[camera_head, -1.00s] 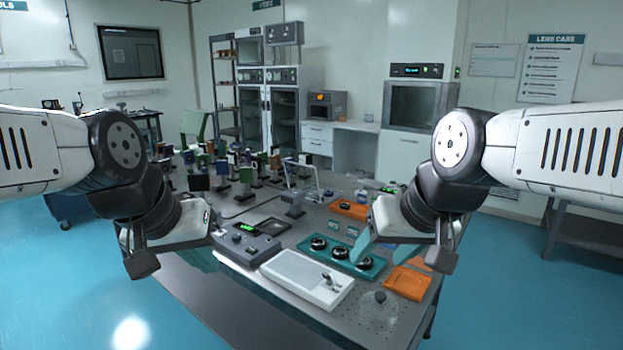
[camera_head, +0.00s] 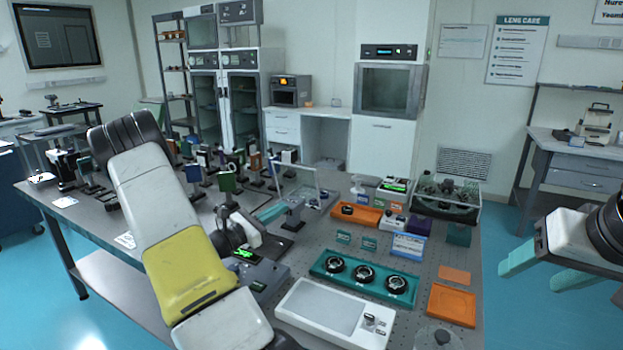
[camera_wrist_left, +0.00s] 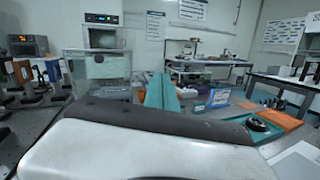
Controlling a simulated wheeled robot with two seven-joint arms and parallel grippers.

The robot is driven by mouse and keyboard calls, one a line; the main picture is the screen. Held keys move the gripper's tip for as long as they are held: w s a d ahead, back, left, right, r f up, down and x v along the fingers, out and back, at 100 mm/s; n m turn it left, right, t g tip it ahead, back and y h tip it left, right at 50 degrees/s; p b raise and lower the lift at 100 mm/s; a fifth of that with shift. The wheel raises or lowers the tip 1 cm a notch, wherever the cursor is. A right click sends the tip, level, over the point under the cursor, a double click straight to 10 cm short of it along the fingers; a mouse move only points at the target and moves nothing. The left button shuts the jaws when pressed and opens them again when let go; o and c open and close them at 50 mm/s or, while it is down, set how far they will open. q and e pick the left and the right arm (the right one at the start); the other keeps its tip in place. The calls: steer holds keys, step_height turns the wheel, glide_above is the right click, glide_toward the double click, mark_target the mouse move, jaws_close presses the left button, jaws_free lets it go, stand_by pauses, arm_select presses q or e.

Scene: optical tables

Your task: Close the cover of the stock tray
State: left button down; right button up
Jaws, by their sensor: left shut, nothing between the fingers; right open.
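A tray with a raised clear, pale-framed cover (camera_head: 302,178) stands mid-table in the head view; I take it as the stock tray. The cover is tilted up, and its low base (camera_head: 322,198) is partly visible. My left gripper (camera_head: 273,212) is shut and empty, its teal fingers just left of and in front of the cover; I cannot tell whether they touch. My right gripper (camera_head: 540,266) is open and empty, off the table's right side.
Many optic mounts (camera_head: 235,170) crowd the table's back left. A teal lens holder (camera_head: 318,270), a white tray (camera_head: 322,308) and an orange tray (camera_head: 452,304) lie in front. A clear-walled case (camera_head: 462,212) stands at the right back. An orange tray (camera_head: 368,217) is near the cover.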

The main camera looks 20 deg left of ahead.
arm_select(q)
steer(key=s+a+f+n+t+y, duration=0.25)
steer(key=a+f+n+y, duration=0.3)
steer(key=a, duration=0.35)
steer(key=y, duration=0.1)
glide_toward(290, 173)
steer(key=shift+n, duration=0.25)
steer(key=x, duration=0.6)
steer(key=shift+w+d+r, duration=0.1)
steer(key=shift+w+r, duration=0.05)
steer(key=shift+w, duration=0.25)
steer(key=shift+w+r, duration=0.1)
